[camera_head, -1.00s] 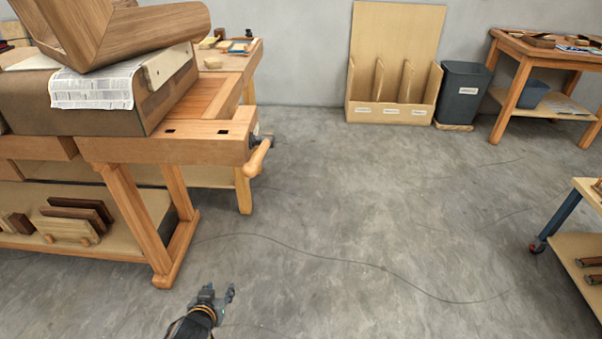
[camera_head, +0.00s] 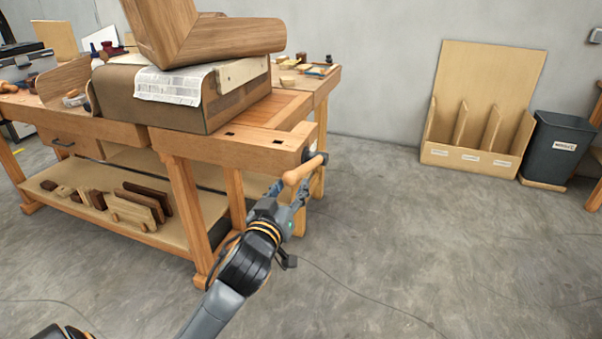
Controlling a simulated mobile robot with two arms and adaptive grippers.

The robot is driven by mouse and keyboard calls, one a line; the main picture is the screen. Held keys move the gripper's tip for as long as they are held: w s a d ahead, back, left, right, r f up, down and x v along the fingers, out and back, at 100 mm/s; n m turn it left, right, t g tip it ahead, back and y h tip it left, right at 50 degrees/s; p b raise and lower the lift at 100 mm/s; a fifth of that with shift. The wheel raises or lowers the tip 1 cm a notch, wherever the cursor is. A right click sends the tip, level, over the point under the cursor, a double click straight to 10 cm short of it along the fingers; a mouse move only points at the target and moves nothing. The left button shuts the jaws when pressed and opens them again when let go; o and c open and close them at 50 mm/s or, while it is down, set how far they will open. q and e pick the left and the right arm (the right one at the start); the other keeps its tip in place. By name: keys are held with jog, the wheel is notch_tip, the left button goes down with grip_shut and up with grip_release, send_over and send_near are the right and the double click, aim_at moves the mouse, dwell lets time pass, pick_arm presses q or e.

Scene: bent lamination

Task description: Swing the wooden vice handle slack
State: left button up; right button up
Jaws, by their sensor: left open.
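The wooden vice handle (camera_head: 303,170) is a light turned bar at the right end of the workbench (camera_head: 232,148). It slants down to the left from the dark vice screw (camera_head: 321,158). My left gripper (camera_head: 289,188) is open just below the handle, with its fingers pointing up toward it. The handle does not look gripped; whether a finger touches it I cannot tell. My right gripper is not in view.
A bent wooden lamination (camera_head: 205,38) rests on a brown form (camera_head: 120,98) with newspaper (camera_head: 172,86) on the bench. A scrap rack (camera_head: 468,158) and a dark bin (camera_head: 556,147) stand by the wall. The floor to the right is clear.

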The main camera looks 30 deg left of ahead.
aim_at(299, 172)
pick_arm(q)
jog(key=x, duration=0.7)
jog(key=shift+w, duration=0.1)
grip_shut()
